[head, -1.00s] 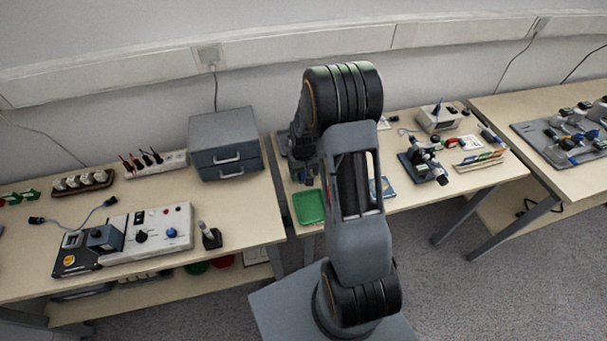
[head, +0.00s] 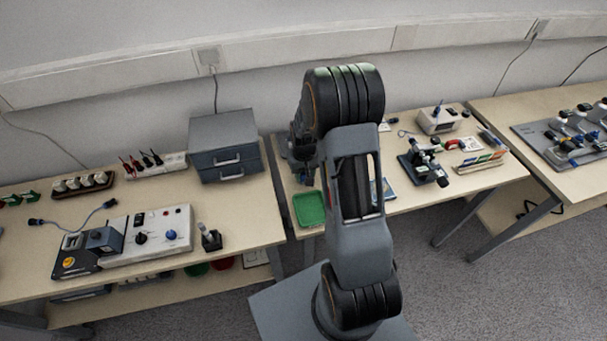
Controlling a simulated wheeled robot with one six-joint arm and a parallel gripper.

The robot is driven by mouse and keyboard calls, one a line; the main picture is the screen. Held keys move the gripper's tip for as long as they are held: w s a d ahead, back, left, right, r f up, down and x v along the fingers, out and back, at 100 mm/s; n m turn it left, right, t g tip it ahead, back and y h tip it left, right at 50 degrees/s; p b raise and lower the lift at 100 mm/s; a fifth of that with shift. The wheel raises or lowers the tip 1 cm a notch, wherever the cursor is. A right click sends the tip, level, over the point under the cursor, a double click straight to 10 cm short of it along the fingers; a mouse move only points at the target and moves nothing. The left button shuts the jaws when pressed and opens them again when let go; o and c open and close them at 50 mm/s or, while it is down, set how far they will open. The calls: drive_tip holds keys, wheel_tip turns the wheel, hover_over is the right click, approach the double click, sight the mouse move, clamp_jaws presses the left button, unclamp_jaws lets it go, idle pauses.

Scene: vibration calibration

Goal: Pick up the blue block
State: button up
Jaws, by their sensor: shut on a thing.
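My gripper (head: 304,174) shows only in part, behind and left of my raised forearm, just above the back of the green tray on the middle table. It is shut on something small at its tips. That thing is too small and dark to make out clearly; no blue block stands out elsewhere near the gripper. The green tray (head: 309,222) lies at the table's front left corner, and its inside looks empty. My arm hides part of the table behind it.
A grey drawer box (head: 225,146) stands on the left table, close to my gripper. A microscope (head: 422,163) and a blue booklet (head: 388,190) are on the middle table, right of my arm. A control panel (head: 150,236) lies on the left table.

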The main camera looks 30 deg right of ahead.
wheel_tip(320, 180, up, 2)
drive_tip(key=shift+r, duration=0.25)
drive_tip(key=s+d+r, duration=0.9)
drive_tip(key=d+r, duration=0.1)
drive_tip(key=shift+s+d, duration=0.2)
drive_tip(key=shift+d, duration=0.05)
drive_tip(key=o, duration=0.3)
drive_tip(key=shift+c, duration=1.1)
